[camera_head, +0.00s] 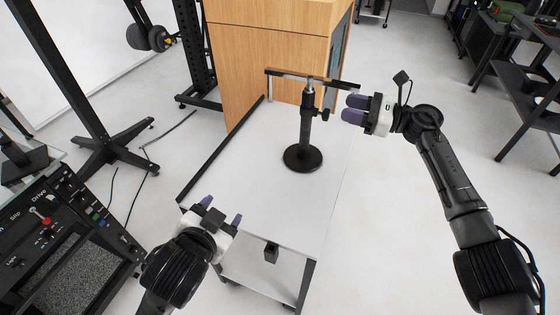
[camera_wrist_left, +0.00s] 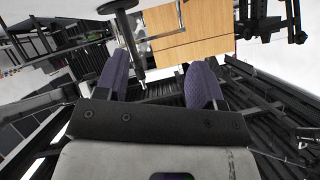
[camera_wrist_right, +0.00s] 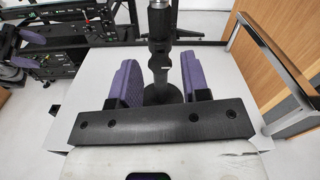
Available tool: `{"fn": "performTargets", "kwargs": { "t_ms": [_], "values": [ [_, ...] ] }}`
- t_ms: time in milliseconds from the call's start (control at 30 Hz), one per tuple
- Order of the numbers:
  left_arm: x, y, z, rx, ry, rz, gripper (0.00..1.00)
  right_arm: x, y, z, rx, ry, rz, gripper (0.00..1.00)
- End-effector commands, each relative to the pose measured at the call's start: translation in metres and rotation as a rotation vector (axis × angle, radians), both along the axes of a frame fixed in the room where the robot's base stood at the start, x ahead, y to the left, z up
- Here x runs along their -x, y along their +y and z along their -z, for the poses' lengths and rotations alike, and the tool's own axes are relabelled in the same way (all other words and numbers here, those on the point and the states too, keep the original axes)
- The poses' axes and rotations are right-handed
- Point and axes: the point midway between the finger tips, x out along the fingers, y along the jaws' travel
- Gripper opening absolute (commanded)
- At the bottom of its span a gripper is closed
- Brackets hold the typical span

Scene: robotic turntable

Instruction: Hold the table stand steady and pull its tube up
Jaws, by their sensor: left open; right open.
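The black table stand (camera_head: 302,158) stands upright on a white-topped cart, with a round base, a column and a side knob (camera_head: 325,114). Its silver tube (camera_head: 310,86) shows at the top of the column. My right gripper (camera_head: 354,108) is open, just right of the column's upper part, apart from it. In the right wrist view the column (camera_wrist_right: 159,48) appears between the open fingers, beyond their tips. My left gripper (camera_head: 222,209) is open and empty near the cart's front left corner, away from the stand. The stand's base (camera_wrist_left: 118,5) shows at the top of the left wrist view.
The cart top (camera_head: 255,190) is otherwise clear, with a dark rail (camera_head: 222,150) on its left and a raised bar (camera_head: 285,72) at the back. A wooden cabinet (camera_head: 265,45) stands behind it. A control console (camera_head: 70,225) is at the left.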

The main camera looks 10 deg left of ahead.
Motion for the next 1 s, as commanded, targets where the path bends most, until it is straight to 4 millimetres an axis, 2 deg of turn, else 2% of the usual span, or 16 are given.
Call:
{"fn": "performTargets", "kwargs": {
  "t_ms": [33,300,433,567,667,800,900,1000],
  "values": [
    [-0.010,-0.007,-0.017,-0.038,-0.041,0.016,0.62,0.000,0.000,0.000,0.000,0.000,0.000,0.43],
    [-0.054,-0.039,-0.080,-0.271,-0.215,0.070,0.62,0.000,0.000,0.000,0.000,0.000,0.000,0.43],
    [-0.077,-0.052,-0.102,-0.435,-0.306,0.088,0.62,0.000,0.000,0.000,0.000,0.000,0.000,0.43],
    [-0.107,-0.059,-0.109,-0.687,-0.391,0.121,0.62,0.000,0.000,0.000,0.000,0.000,0.000,0.43],
    [-0.130,-0.061,-0.094,-0.931,-0.430,0.171,0.62,0.000,0.000,0.000,0.000,0.000,0.000,0.43],
    [-0.157,-0.060,-0.029,-1.326,-0.436,0.319,0.62,0.000,0.000,0.000,0.000,0.000,0.000,0.43],
    [-0.168,-0.066,0.006,-1.597,-0.474,0.445,0.62,0.000,0.000,0.000,0.000,0.000,0.000,0.43],
    [-0.177,-0.071,0.019,-1.832,-0.540,0.537,0.62,0.000,0.000,0.000,0.000,0.000,0.000,0.43]
  ]
}}
